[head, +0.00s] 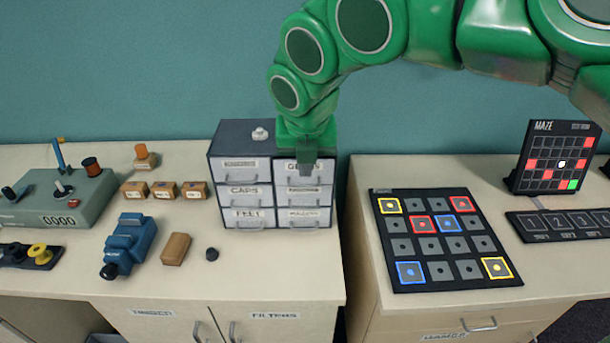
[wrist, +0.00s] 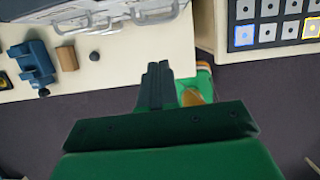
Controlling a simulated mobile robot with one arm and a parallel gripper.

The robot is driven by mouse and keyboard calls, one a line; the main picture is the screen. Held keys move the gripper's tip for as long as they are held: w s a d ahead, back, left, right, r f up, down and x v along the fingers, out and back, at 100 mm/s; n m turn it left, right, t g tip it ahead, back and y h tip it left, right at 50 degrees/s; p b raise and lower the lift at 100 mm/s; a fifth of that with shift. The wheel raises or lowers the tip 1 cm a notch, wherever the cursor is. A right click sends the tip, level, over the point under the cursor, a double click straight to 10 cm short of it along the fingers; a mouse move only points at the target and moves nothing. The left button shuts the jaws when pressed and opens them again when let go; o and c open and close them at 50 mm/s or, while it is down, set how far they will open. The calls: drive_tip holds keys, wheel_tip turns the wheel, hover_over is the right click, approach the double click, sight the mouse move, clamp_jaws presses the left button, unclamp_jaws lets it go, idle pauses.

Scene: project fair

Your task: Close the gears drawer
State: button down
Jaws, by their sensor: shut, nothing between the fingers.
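The small drawer cabinet (head: 267,178) stands at the back right of the left table, with two columns of labelled white drawers. The gears drawer (head: 291,168) is the top right one; its label is partly covered by my gripper. My gripper (head: 304,168) is shut and empty, pointing down in front of that drawer. I cannot tell whether it touches the front, or whether the drawer is fully flush. In the wrist view, my gripper (wrist: 158,70) shows shut below the cabinet's drawer fronts and handles (wrist: 125,14), which are cut off at the top.
A small white object (head: 260,134) lies on the cabinet top. A blue vise (head: 128,243), a wooden block (head: 176,249) and a dark knob (head: 212,254) lie in front to the left. A gap separates the left table from the right table, which holds a grid board (head: 441,240).

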drive_tip(key=w+g, duration=0.1)
drive_tip(key=g, duration=0.1)
drive_tip(key=w+r+g, duration=0.1)
drive_tip(key=w+g, duration=0.1)
drive_tip(key=g, duration=0.1)
drive_tip(key=w+g, duration=0.2)
drive_tip(key=shift+w+a+r, duration=0.2)
drive_tip(key=shift+a+r, duration=0.05)
drive_tip(key=shift+r, duration=0.1)
idle(0.6)
drive_tip(key=shift+s+f, duration=0.1)
wheel_tip(320, 180, down, 10)
drive_tip(key=shift+w, duration=0.35)
idle(1.2)
